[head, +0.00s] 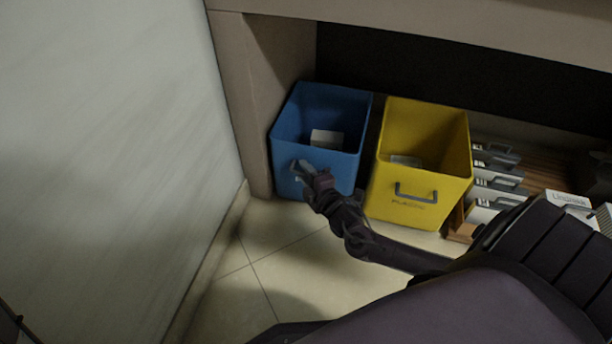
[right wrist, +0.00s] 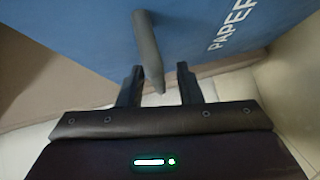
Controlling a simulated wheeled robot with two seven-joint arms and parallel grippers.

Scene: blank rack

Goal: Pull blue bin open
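The blue bin (head: 345,172) stands at the left end of the space under the counter, with a pale object in it. Its front faces me and bears a grey handle (head: 297,178), partly covered by my right gripper (head: 304,168). In the right wrist view, the bin's blue front (right wrist: 95,35) carries the word PAPER. The grey handle (right wrist: 149,50) runs down between the two fingers of my right gripper (right wrist: 158,76). The fingers are apart, with a gap on the handle's right side. I cannot tell whether the left finger touches it. My left gripper is not seen.
A yellow bin (head: 447,190) with a grey handle stands just right of the blue bin. Drawers or boxes with handles (head: 497,180) are further right. A pale wall (head: 110,130) and a counter side panel (head: 250,110) are on the left. The tiled floor (head: 285,250) in front is clear.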

